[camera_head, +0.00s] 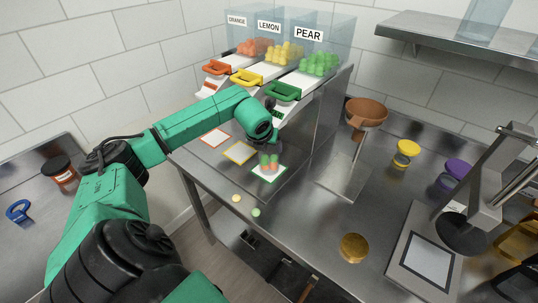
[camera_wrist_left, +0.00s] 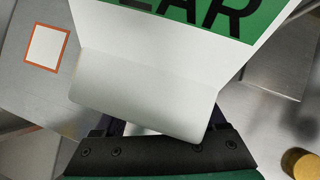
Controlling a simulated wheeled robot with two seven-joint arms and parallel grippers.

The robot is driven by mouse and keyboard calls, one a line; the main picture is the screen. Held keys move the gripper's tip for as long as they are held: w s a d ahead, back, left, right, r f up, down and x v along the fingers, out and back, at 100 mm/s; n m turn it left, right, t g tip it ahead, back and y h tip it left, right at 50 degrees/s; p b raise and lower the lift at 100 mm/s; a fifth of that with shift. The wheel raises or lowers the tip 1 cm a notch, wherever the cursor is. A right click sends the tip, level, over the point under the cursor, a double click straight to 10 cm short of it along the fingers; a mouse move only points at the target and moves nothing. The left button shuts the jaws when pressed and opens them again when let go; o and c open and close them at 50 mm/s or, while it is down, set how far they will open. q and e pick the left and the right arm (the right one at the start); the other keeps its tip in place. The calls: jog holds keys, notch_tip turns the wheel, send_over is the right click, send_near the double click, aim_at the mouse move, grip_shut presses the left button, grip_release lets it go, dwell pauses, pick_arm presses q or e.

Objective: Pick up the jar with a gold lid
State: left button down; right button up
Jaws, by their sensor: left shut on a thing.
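A round gold lid (camera_head: 354,247) shows on the steel table at the front right; from this angle I cannot tell how much jar is under it. It also shows in the left wrist view (camera_wrist_left: 301,163). A clear jar of red and green gummies (camera_head: 268,163) stands on the green-outlined square below the pear chute. My left gripper (camera_head: 264,141) is at the top of this jar, under the chute, and appears shut on it. In the left wrist view the white chute plate (camera_wrist_left: 150,90) covers the fingertips and the grip. My right gripper is not in view.
The dispenser with orange, lemon and pear bins (camera_head: 290,45) stands close behind my left gripper. A brown funnel (camera_head: 366,112), yellow-lidded jar (camera_head: 407,149), purple-lidded jar (camera_head: 456,171) and grey press-like device (camera_head: 485,170) are to the right. Two small gummies (camera_head: 256,212) lie near the front edge.

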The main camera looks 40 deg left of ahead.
pick_arm(q)
jog(key=s+d+r+b, duration=0.1)
jog(key=s+d+b, duration=0.2)
jog(key=s+b, duration=0.3)
jog(key=s+d+r+b, duration=0.2)
jog(key=s+d+b, duration=0.2)
jog(key=s, duration=0.6)
jog(key=b, duration=0.2)
jog(key=shift+s+d+r+b, duration=0.15)
jog(key=shift+s+r+b, duration=0.1)
jog(key=shift+s+b, duration=0.1)
jog(key=c, duration=0.6)
grip_release()
jog(key=shift+w, duration=0.1)
grip_shut()
